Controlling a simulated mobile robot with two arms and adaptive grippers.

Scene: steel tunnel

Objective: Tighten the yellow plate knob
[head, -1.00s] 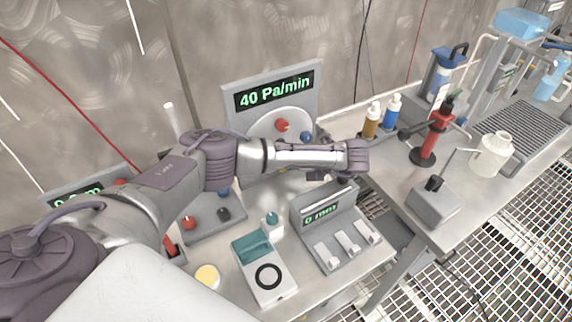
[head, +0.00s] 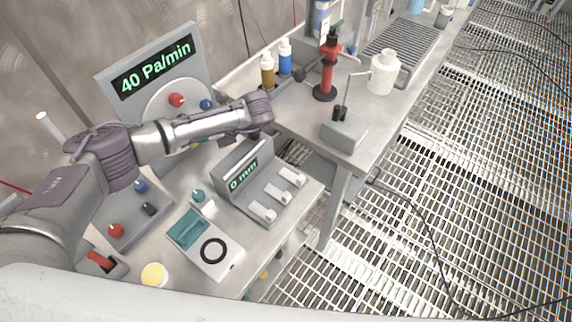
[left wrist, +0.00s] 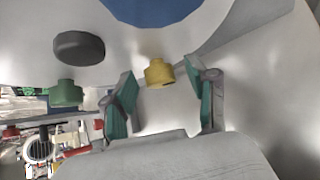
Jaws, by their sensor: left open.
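The yellow plate knob (left wrist: 160,73) sticks out from a grey plate in the left wrist view. My left gripper (left wrist: 165,100) is open around its sides, with one green-padded finger left of it and one right. Clear gaps show between the pads and the knob; I cannot tell the depth exactly. A green knob (left wrist: 66,93) and a dark grey knob (left wrist: 79,47) sit left of it. In the head view, the round plate carries a red knob (head: 176,100) and a blue knob (head: 207,104). My left arm covers the plate's lower part. My right gripper is not in view.
The display panel (head: 150,68) reads 40 Pa/min. Bottles and a red stand (head: 327,65) occupy the table farther right. Grated floor lies open at right.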

